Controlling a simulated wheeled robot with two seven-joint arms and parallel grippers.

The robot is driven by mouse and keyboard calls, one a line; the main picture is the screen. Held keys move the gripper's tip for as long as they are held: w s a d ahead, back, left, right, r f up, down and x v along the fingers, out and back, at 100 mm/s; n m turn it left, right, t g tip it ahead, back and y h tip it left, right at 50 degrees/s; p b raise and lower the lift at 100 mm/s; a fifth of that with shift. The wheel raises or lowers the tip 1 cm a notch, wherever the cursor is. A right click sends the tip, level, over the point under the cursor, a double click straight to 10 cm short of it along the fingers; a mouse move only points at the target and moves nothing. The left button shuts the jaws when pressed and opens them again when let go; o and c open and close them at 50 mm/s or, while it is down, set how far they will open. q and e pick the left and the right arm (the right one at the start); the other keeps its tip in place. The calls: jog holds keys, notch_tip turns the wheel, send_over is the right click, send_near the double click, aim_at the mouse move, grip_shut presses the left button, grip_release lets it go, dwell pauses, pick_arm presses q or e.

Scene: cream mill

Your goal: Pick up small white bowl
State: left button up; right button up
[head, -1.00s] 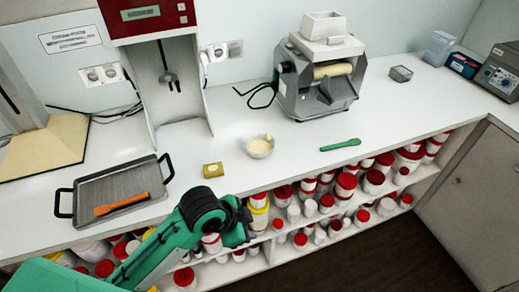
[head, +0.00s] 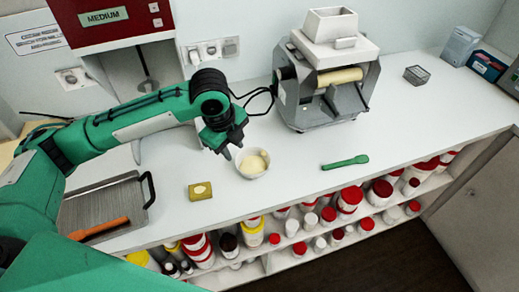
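The small white bowl (head: 252,170) stands upright on the white counter in the head view, with pale yellow contents in it. My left gripper (head: 232,152) points down just above and at the left rim of the bowl. Its fingers are dark and small, and a gap between them is hard to make out. I cannot tell whether a finger touches the rim. My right gripper is not in the picture.
A small yellow block (head: 200,191) lies left of the bowl. A green spatula (head: 345,162) lies to the right. A grey roller machine (head: 325,85) stands behind. A tray (head: 105,205) with an orange spatula (head: 98,229) is at left. Jars fill the shelf below.

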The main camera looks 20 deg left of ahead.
pick_arm(q)
jog(key=p, duration=0.1)
send_over(240, 170)
jog(key=s, duration=0.1)
notch_tip(240, 170, down, 6)
jog(key=shift+w+a+f+p, duration=0.1)
jog(key=shift+f+p, duration=0.1)
jog(key=shift+f, duration=0.35)
jog(key=shift+w+f+p, duration=0.1)
jog(key=shift+f+p, duration=0.05)
jog(key=shift+f, duration=0.35)
jog(key=f, duration=0.1)
jog(key=f+p, duration=0.1)
jog(key=f, duration=0.1)
jog(key=shift+w+f, duration=0.3)
jog(key=shift+f, duration=0.05)
jog(key=shift+w+d+f+p, duration=0.1)
jog(key=shift+d+f+p, duration=0.1)
jog(key=shift+f+p, duration=0.15)
jog(key=shift+f, duration=0.15)
grip_shut()
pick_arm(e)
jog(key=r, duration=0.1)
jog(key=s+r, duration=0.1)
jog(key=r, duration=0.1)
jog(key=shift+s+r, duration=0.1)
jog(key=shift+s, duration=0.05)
